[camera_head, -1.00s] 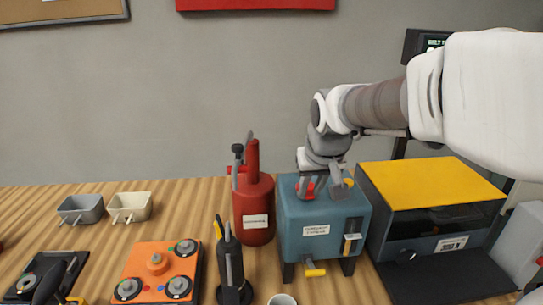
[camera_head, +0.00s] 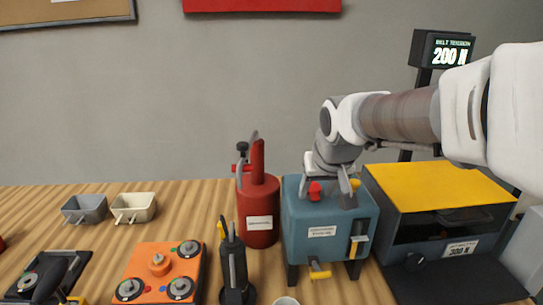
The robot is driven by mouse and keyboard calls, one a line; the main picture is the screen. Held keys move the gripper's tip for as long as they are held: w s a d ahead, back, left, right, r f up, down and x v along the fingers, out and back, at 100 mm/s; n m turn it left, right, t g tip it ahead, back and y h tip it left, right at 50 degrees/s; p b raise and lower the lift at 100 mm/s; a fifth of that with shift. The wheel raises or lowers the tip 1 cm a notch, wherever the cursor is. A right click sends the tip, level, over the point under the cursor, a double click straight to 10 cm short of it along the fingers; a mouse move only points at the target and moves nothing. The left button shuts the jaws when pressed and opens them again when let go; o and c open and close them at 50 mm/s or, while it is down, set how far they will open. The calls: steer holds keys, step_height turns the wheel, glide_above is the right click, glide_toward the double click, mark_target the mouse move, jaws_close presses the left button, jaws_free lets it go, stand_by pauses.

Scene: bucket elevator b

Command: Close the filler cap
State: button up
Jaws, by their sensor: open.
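The blue tank (camera_head: 326,220) stands on short legs, with a label, a yellow-handled spout at its lower front and a gauge on its right front. A small red part (camera_head: 314,191), which looks like the filler cap, sits on its top near the left. I cannot tell whether it is fully closed. My gripper (camera_head: 330,186) points down over the tank top, jaws open, with the red part close to its left finger. I cannot tell whether they touch. A small yellow part (camera_head: 355,184) shows on the top right, partly behind the right finger.
A red canister (camera_head: 258,215) stands close at the tank's left, and a yellow-topped grey machine (camera_head: 440,195) close at its right. A black hand tool (camera_head: 233,270), a cup (camera_head: 286,301) and an orange panel (camera_head: 160,272) stand in front and left. A display (camera_head: 443,50) rises behind my arm.

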steer(key=p+v, duration=0.2)
steer(key=v, duration=1.5)
steer(key=shift+s+r, duration=0.2)
steer(key=s+f, duration=1.1)
steer(key=f, duration=0.3)
steer(key=shift+s, duration=0.2)
